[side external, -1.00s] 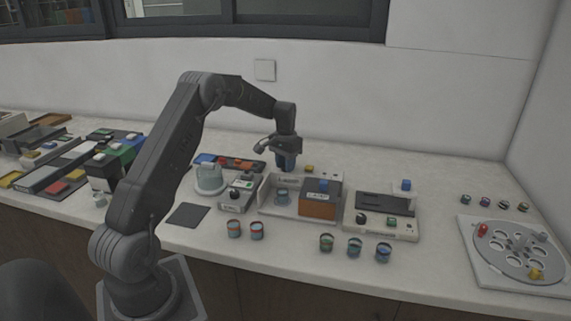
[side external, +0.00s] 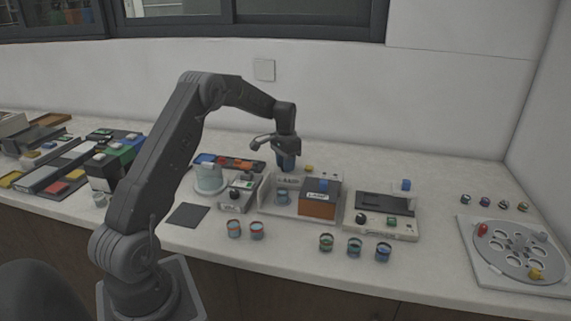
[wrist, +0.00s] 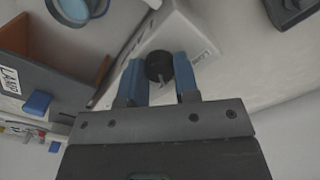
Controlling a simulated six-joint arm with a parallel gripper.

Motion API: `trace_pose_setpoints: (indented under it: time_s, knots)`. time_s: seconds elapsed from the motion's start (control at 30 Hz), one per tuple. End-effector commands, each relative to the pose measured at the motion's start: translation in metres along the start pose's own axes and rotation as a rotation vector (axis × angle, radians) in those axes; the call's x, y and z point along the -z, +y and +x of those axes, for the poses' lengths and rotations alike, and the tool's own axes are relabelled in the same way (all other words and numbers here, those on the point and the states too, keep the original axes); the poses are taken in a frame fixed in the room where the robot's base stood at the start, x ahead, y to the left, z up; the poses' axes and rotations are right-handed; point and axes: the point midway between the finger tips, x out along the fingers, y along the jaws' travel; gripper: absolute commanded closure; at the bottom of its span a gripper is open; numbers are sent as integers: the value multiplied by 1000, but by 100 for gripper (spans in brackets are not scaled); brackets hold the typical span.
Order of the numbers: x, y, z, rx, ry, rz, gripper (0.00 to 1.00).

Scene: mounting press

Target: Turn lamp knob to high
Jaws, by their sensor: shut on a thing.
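The lamp knob (wrist: 159,65) is a round black dial with a pale pointer mark, on a white housing (wrist: 178,35) in the wrist view. My gripper (wrist: 158,78) has its blue fingers on either side of the knob and is shut on it. The orange-brown box (side external: 318,203) with a dark top and a LAMP label stands at the unit's right. The pointer's setting marks cannot be read.
A white device with a dark lid (side external: 385,204) is to the right. Several jars, including one with a blue band (side external: 383,252), stand in front. A round carousel (side external: 520,250) is at far right.

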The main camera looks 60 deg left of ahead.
Motion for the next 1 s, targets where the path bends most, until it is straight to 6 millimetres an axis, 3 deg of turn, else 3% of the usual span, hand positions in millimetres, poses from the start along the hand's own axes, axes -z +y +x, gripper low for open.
trace_pose_setpoints:
  time_s: [0.3,0.63,0.77,1.0]
  knots:
    - [0,0,0,0,-1,-1,45]
    - [0,0,-7,1,2,-1,45]
    - [1,-1,-26,3,4,-1,45]
    - [1,-1,-80,3,5,-1,45]
